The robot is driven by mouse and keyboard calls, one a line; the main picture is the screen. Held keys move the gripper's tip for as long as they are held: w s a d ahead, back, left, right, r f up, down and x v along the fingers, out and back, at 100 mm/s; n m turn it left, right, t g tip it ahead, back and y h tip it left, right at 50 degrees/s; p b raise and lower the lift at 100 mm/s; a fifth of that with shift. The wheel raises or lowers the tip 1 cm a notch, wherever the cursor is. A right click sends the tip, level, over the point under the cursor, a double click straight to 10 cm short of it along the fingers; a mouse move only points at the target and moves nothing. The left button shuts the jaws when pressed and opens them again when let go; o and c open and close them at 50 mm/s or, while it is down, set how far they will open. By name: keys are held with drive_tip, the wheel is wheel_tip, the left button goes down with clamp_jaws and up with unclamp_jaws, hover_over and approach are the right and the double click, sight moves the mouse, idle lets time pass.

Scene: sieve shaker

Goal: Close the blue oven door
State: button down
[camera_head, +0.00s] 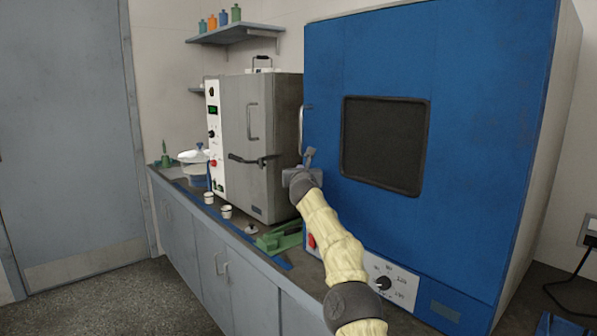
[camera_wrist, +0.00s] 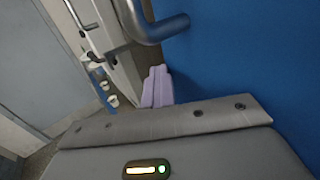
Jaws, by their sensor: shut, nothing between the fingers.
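The blue oven door (camera_head: 460,120) is a large blue panel with a dark square window (camera_head: 386,145). It looks shut or nearly shut; I cannot tell whether a small gap remains along its left edge. Its metal handle (camera_head: 301,128) is at the left edge and also shows at the top of the wrist view (camera_wrist: 151,30). My gripper (camera_head: 310,155) is at the door's lower left, just below the handle. In the wrist view its pale fingers (camera_wrist: 157,88) are together and empty, beside the blue surface. Whether they touch the door is unclear.
A grey oven (camera_head: 280,100) stands left of the blue one on the same counter. A green object (camera_head: 280,238) and small white cups (camera_head: 226,211) lie in front of it. A control panel with a dial (camera_head: 383,283) is below the door. Floor (camera_head: 110,295) is clear at left.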

drive_tip(key=shift+d+r, duration=0.25)
drive_tip(key=shift+d, duration=0.4)
drive_tip(key=s+a+b, duration=0.8)
drive_tip(key=a, duration=0.4)
drive_tip(key=shift+a+f, duration=0.25)
